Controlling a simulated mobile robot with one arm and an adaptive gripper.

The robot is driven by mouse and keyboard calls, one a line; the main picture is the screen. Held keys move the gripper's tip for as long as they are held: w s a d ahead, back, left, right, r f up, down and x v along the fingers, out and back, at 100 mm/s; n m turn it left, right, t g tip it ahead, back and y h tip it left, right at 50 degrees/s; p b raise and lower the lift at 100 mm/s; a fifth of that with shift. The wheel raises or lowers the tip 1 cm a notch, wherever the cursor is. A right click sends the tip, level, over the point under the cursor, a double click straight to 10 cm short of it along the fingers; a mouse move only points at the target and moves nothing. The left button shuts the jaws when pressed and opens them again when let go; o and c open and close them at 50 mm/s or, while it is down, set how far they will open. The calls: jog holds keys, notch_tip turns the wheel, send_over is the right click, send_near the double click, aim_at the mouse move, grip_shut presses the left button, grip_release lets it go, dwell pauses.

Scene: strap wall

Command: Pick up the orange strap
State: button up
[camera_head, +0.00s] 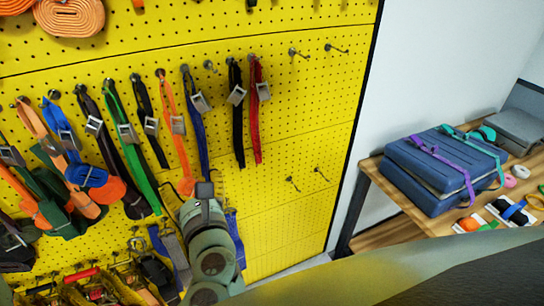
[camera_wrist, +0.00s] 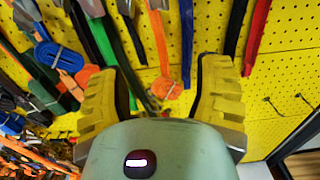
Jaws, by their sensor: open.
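An orange strap (camera_head: 178,135) with a grey metal buckle hangs from a peg on the yellow pegboard, between a black strap and a blue strap. In the wrist view the orange strap (camera_wrist: 162,50) hangs down between my two yellow fingers and ends in a looped bundle. My gripper (camera_wrist: 160,80) is open, its fingers spread on either side of the strap's lower end. I cannot tell how deep the strap sits between them. In the head view my arm hides most of the gripper and covers the board below the strap's end.
A green strap (camera_head: 128,135), a blue strap (camera_head: 196,118) and a red strap (camera_head: 256,115) hang nearby. More straps, some orange, crowd the left. Orange rolls (camera_head: 70,17) sit above. Bare pegs are at right. A blue case (camera_head: 440,172) lies on a wooden shelf beyond the board's edge.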

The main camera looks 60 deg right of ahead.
aim_at(179, 146)
jog(key=p+x, duration=0.2)
jog(key=x, duration=0.2)
jog(key=p+x, duration=0.3)
jog(key=x, duration=0.2)
jog(key=shift+w+r, duration=0.15)
jog(key=shift+r, duration=0.05)
jog(key=shift+p+x, duration=1)
jog(key=shift+x, duration=0.95)
jog(key=shift+w+d+f, duration=0.15)
jog(key=shift+w+d, duration=0.15)
jog(key=shift+w, duration=0.25)
jog(key=shift+w+d+f, duration=0.15)
jog(key=shift+w+d, duration=0.1)
jog(key=shift+w, duration=0.3)
jog(key=shift+o, duration=0.3)
grip_shut()
